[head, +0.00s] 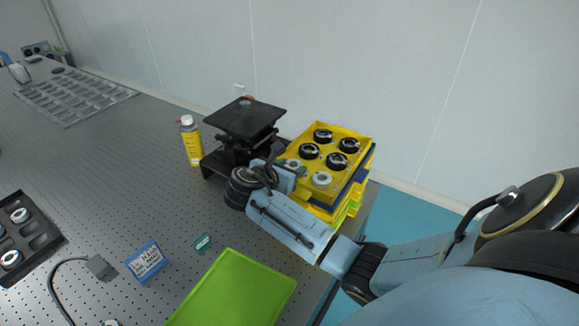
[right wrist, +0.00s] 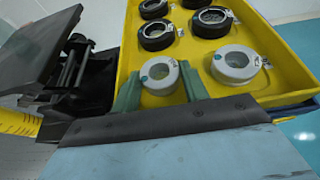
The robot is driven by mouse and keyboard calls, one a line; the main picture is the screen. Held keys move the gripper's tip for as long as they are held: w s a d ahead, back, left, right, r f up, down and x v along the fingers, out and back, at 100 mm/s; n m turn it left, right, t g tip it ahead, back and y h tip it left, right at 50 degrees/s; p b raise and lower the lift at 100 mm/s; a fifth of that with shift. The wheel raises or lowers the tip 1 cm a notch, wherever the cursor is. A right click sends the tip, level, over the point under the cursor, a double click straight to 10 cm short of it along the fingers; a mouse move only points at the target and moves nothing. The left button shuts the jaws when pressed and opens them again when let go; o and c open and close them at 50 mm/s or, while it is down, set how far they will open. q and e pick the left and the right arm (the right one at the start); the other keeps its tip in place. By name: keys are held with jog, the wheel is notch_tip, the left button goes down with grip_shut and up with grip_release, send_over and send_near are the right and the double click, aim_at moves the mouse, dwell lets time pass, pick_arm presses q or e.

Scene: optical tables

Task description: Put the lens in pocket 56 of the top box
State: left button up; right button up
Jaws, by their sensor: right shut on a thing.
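The top box (head: 359,138) is a yellow tray on a stack of boxes; its yellow wall also shows in the right wrist view (right wrist: 285,62). My right gripper (head: 293,168) is over its near left corner. In the right wrist view its green fingers (right wrist: 160,84) are shut on a lens (right wrist: 159,72) in a pale grey ring with a teal dot. The held lens lies flat; I cannot tell if it touches the box floor. A similar pale lens (head: 322,180) sits to its right, and several black-ringed lenses (head: 309,151) sit behind. My left gripper is out of view.
The wall is behind.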

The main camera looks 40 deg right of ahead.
jog(key=shift+s+a+f, duration=0.1)
jog(key=shift+s+f, duration=0.1)
jog(key=shift+f, duration=0.4)
jog(key=o, duration=1)
jog(key=shift+f, duration=0.2)
jog(key=shift+a, duration=0.1)
jog(key=shift+r+b, duration=0.3)
jog(key=shift+r, duration=0.3)
jog(key=v, duration=0.4)
jog(key=p+v, duration=0.1)
jog(key=v, duration=0.7)
jog(key=shift+w+r, duration=0.2)
jog(key=shift+r, duration=0.2)
jog(key=shift+d, duration=0.2)
